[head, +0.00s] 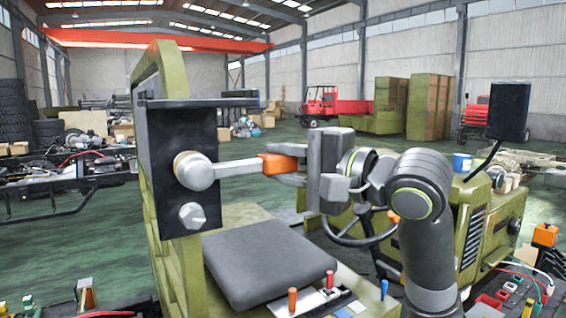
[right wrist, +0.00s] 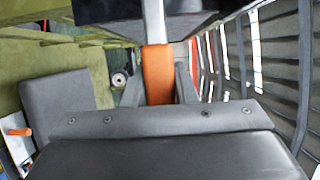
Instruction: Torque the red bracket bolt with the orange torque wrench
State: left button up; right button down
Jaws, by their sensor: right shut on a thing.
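The torque wrench has an orange handle (head: 278,163) and a silver shaft that runs left to a round head (head: 195,171). The head lies against the dark bracket plate (head: 180,130) and covers whatever is behind it; a tan ring shows at its edge. No red bolt can be made out. A grey hex bolt (head: 192,216) sits lower on the plate, clear of the wrench. My right gripper (head: 290,165) is shut on the orange handle, which also shows between its fingers in the right wrist view (right wrist: 158,75). My left gripper is not in view.
A dark seat cushion (head: 270,262) lies below the wrench, with a steering wheel (head: 350,240) to its right. A green panel (head: 145,90) rises behind the bracket. Open air surrounds the wrench shaft.

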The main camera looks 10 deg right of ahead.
jog(key=shift+w+a, duration=0.3)
jog(key=shift+w, duration=0.6)
dwell(1.4)
dwell(0.4)
jog(key=shift+f+m+b, duration=0.3)
jog(key=shift+f, duration=0.15)
jog(key=shift+s+a+f+m+t+y+b, duration=0.1)
jog(key=shift+f+m+t+y+b, duration=0.1)
jog(key=shift+f+m, duration=0.3)
jog(key=shift+a+f+m+t+y+b, duration=0.1)
jog(key=shift+f+m+t, duration=0.1)
jog(key=shift+f+m, duration=0.3)
